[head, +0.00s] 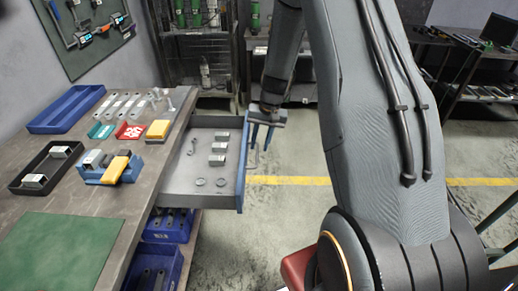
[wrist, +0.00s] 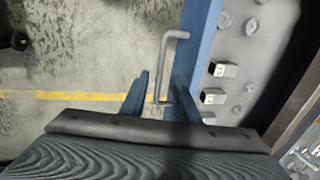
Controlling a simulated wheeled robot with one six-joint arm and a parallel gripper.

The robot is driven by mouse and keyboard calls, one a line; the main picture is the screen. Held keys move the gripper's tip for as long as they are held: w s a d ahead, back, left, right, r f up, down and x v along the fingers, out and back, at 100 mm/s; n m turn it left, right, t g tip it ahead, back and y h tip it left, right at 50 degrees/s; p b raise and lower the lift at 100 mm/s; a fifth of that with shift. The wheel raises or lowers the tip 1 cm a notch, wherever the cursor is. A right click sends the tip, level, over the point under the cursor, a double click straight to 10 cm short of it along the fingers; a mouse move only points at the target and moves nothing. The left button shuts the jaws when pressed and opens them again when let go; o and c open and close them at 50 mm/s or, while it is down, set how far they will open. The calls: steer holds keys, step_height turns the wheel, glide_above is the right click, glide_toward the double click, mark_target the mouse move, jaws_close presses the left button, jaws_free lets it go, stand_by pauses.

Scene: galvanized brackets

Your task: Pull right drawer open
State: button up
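The drawer (head: 178,181) is pulled well out from the workbench, with its blue front panel (head: 241,165) facing right. It also shows in the wrist view (wrist: 245,65). Its grey bar handle (wrist: 165,65) stands off the blue front (wrist: 201,35). My gripper (head: 260,142) is at the far part of the drawer front, pointing down. In the wrist view my gripper's blue fingers (wrist: 162,80) stand apart on either side of the handle, with visible gaps to it. Contact lower down is hard to tell.
Metal blocks (head: 218,147) and washers lie in the drawer. The workbench (head: 75,195) carries a blue tray (head: 66,110), a black tray (head: 22,182) and a green mat (head: 58,248). Blue bins (head: 168,226) sit below. Floor right of the drawer is clear.

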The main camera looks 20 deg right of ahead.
steer(key=r, duration=0.3)
steer(key=r+b, duration=0.1)
steer(key=r, duration=0.1)
steer(key=shift+s+d, duration=0.2)
steer(key=shift+d, duration=0.2)
steer(key=s+a+r+n+h, duration=0.1)
steer(key=s+a+r, duration=0.4)
steer(key=s, duration=0.6)
steer(key=s+a+r+n+h, duration=0.1)
steer(key=s+a+r+n, duration=0.3)
steer(key=s, duration=0.7)
steer(key=shift+s+a+r, duration=0.35)
steer(key=shift+s+a, duration=0.05)
steer(key=shift+a, duration=0.3)
